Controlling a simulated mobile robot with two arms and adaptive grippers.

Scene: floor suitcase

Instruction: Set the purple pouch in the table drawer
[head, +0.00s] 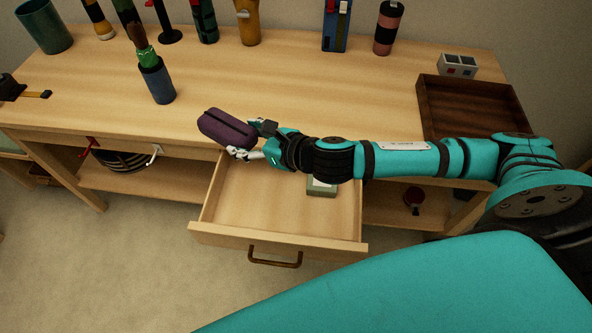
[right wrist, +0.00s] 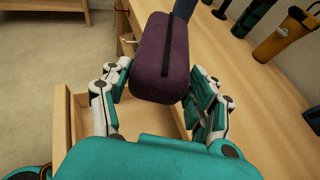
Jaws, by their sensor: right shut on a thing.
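The purple pouch (head: 226,129) is a rounded dark purple case with a black zip line. My right gripper (head: 250,140) is shut on it and holds it above the back left part of the open drawer, by the table's front edge. In the right wrist view the pouch (right wrist: 162,62) sits between the two fingers (right wrist: 160,98). The table drawer (head: 250,205) is pulled out, with a brown handle at its front. A small grey-green item (head: 321,189) lies in it, partly hidden under my right arm. My left gripper is out of view.
The wooden table (head: 330,90) holds a dark cup with a green plant-like thing (head: 157,82), several bottles along the back, a brown tray (head: 480,105) and a small white box (head: 457,65). A lower shelf (head: 140,182) runs below. The drawer's front left is clear.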

